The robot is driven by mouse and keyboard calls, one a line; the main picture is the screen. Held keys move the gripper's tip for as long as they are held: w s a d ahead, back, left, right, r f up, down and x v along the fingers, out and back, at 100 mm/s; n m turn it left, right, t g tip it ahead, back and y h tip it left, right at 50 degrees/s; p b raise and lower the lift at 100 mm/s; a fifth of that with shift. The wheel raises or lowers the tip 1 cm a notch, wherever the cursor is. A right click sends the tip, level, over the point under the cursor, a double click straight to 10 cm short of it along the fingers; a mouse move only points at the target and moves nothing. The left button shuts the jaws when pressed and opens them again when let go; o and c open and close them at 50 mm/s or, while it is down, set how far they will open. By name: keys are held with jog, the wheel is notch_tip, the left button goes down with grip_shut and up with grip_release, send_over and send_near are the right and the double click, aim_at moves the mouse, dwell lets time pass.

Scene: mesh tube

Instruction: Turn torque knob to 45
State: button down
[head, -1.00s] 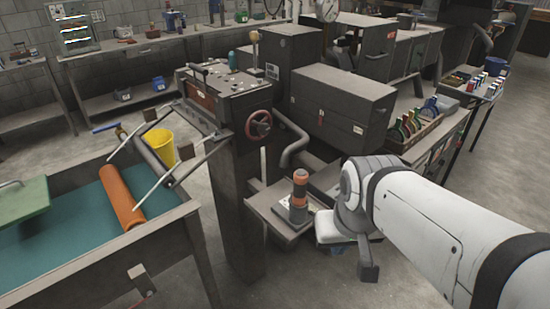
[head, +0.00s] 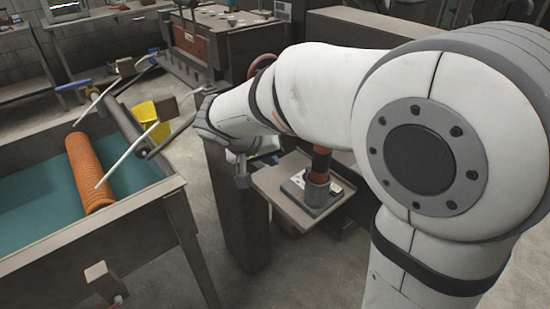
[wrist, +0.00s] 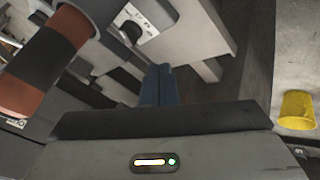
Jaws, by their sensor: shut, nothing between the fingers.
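An upright device with orange and dark bands (head: 322,160) and a grey base stands on a pale plate (head: 290,186) on a small grey shelf. Its banded cylinder (wrist: 50,60) looms large at the upper left of the wrist view. A dark round part (wrist: 132,31) on a light marked plate shows near the top there; I cannot tell whether it is the torque knob. My gripper (wrist: 160,84) is shut and empty, its blue fingertips together below and right of that part, apparently apart from it. In the head view, my arm hides much of the device's surroundings.
A red handwheel (head: 262,66) on the machine is partly hidden behind my arm. A grey post (head: 235,220) stands left of the shelf. A yellow bucket (head: 154,125) is on the floor. A trough (head: 55,235) with an orange roll (head: 90,172) fills the left.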

aim_at(304, 173)
jog(key=x, duration=0.8)
jog(key=shift+d+f+b, duration=0.15)
jog(key=shift+f+b, duration=0.2)
jog(key=shift+b, duration=0.05)
jog(key=shift+w+d+r, duration=0.1)
jog(key=shift+d+r, duration=0.1)
jog(key=shift+d, duration=1.6)
jog(key=shift+f, duration=0.1)
